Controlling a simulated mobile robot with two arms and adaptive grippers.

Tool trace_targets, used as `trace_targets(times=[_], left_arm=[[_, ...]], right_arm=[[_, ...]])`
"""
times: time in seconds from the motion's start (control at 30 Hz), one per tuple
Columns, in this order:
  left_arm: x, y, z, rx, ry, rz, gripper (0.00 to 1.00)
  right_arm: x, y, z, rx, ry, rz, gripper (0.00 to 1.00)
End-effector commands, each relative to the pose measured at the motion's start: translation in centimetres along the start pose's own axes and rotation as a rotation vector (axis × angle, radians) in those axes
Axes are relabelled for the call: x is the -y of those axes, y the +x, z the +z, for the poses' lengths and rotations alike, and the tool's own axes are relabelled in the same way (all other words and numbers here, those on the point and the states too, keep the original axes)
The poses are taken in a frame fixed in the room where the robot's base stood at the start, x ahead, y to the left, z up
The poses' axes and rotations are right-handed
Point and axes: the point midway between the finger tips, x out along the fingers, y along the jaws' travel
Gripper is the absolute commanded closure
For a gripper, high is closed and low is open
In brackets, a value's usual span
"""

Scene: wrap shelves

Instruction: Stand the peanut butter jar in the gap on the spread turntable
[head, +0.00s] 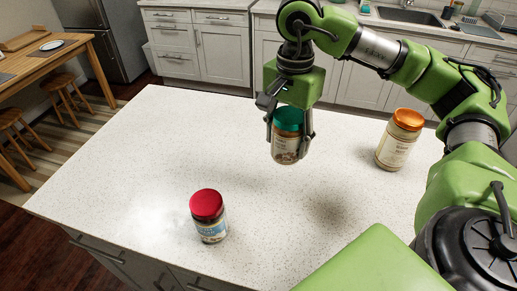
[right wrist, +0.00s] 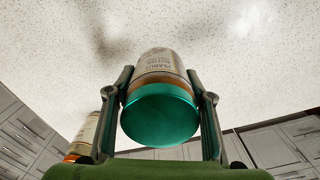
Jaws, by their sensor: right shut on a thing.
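My right gripper (head: 288,137) is shut on the peanut butter jar (head: 285,152), a jar with a teal lid and a pale label. The fingers clasp its two sides, and it hangs upright, lid up, apparently above the white counter. In the right wrist view the teal lid of the peanut butter jar (right wrist: 160,114) faces the camera, between the two fingers of my right gripper (right wrist: 160,78). Its label there reads upside down, with "butter" partly legible. No turntable or gap shows in either view. My left gripper is not in view.
A red-lidded jar (head: 209,218) stands on the speckled white counter (head: 130,150) at front left. An orange-lidded jar (head: 398,145) stands at right, near my right arm; it shows at left in the right wrist view (right wrist: 86,135). The counter's left part is clear.

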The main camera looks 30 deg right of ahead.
Motion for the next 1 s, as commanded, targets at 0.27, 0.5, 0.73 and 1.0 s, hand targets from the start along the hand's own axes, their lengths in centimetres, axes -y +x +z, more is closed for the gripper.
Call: trace_targets(times=[0.27, 0.5, 0.73, 1.0], left_arm=[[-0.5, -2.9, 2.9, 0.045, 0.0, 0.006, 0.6], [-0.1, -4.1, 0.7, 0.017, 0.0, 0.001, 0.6], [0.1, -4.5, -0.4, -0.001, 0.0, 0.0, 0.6], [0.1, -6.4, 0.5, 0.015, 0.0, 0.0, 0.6]], right_arm=[[5.8, 2.3, -3.0, 0.001, -0.002, 0.001, 0.9], [8.9, 6.5, -4.7, -0.001, -0.004, 0.001, 0.9], [10.2, 8.4, -5.4, 0.0, -0.005, -0.001, 0.9], [10.5, 11.3, -5.6, -0.001, -0.005, 0.0, 0.9]])
